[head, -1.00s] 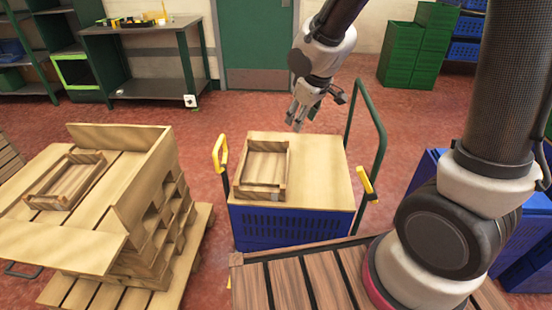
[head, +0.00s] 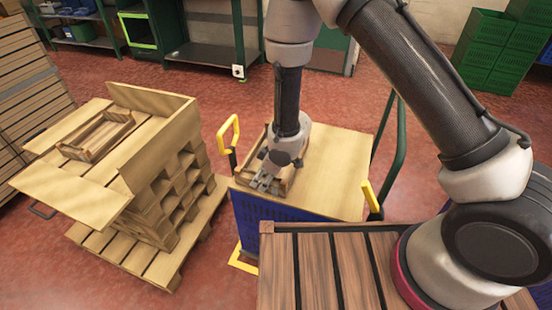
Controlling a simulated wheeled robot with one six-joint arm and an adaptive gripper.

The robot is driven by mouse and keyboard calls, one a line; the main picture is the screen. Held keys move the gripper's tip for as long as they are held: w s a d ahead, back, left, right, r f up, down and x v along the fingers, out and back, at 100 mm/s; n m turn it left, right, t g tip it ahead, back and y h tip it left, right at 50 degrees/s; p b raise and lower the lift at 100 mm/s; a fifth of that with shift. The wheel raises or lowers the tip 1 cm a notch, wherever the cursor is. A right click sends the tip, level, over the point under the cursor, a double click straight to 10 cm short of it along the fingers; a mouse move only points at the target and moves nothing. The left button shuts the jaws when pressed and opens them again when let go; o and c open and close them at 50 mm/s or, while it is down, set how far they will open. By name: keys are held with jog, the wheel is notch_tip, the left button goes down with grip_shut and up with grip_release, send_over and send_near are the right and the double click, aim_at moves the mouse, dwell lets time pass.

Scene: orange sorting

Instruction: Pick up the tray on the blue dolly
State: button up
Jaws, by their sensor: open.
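The wooden tray (head: 286,180) lies on the light wooden top of the blue dolly (head: 338,192), toward its left side. My arm and wrist cover much of the tray; only parts of its rim and floor show. My gripper (head: 265,184) points down over the near left part of the tray, with its fingers open. I cannot tell whether the fingers touch the tray wall.
A second wooden tray (head: 97,137) lies on boards on a pallet stack (head: 165,190) at the left. Yellow-tipped handles (head: 229,133) and a green rail (head: 388,150) rise around the dolly. A slatted wooden surface (head: 330,268) is in front. The dolly top's right side is clear.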

jog(key=x, duration=0.2)
jog(key=shift+a+f, duration=0.1)
jog(key=shift+f, duration=0.2)
grip_shut()
jog(key=shift+r, duration=0.15)
